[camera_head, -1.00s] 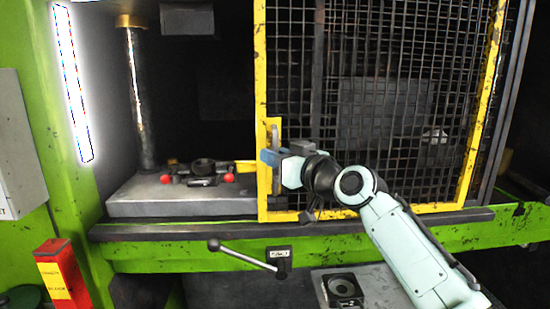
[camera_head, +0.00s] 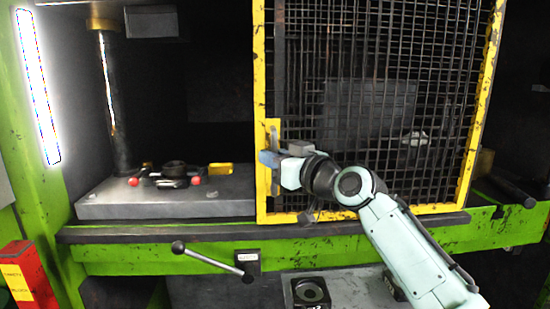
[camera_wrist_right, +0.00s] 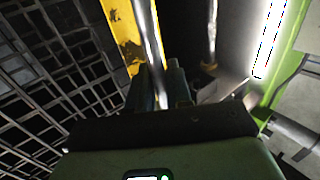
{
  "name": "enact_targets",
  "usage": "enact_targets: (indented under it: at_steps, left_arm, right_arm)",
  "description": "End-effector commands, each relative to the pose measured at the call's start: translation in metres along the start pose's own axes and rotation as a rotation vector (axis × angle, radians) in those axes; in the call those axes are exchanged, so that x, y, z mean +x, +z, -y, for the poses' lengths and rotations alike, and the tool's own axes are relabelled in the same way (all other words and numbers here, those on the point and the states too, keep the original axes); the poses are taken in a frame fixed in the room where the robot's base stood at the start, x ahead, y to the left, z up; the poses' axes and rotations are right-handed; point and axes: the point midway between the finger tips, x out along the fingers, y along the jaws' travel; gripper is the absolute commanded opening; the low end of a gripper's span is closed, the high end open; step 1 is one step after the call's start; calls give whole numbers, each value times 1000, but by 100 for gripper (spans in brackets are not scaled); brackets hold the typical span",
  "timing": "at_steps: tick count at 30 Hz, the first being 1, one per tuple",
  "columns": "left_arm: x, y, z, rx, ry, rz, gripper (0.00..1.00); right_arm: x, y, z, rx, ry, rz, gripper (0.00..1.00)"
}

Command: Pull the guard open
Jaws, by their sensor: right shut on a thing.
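The guard is a black mesh panel in a yellow frame (camera_head: 259,80). It covers the right part of the press opening, and the left part is uncovered. An upright metal handle (camera_head: 274,138) is on its left edge. My right gripper (camera_head: 270,158) is shut on this handle, reaching in from the right. In the right wrist view, the bright handle bar (camera_wrist_right: 150,35) runs down between the dark fingers (camera_wrist_right: 158,88), beside the worn yellow frame (camera_wrist_right: 120,32). The fingertips are partly hidden in the head view. My left gripper is not in view.
A grey bed (camera_head: 130,206) with a dark die (camera_head: 172,172) and red knobs lies in the uncovered left part. A pillar (camera_head: 110,100) and a lit lamp strip (camera_head: 38,85) stand left.

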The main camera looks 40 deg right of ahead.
Motion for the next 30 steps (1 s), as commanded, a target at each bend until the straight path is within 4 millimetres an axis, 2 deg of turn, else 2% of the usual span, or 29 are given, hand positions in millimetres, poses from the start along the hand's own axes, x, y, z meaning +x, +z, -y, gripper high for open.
enact_targets:
  at_steps: [5, 6, 7, 16, 20, 30]
  left_arm:
    - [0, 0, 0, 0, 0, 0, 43]
    - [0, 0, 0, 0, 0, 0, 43]
    - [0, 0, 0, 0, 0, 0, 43]
    - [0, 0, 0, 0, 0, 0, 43]
    - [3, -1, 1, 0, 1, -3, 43]
    - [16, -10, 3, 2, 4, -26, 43]
  right_arm:
    - [0, -1, 0, -1, 1, -1, 0]
    - [0, -1, 0, -1, 1, -1, 29]
    - [0, -1, 0, -1, 1, -1, 34]
    - [-1, 0, 0, 0, 0, -1, 34]
    - [-12, -1, 0, 0, 1, -3, 34]
    - [-85, 0, 0, 0, 1, -4, 34]
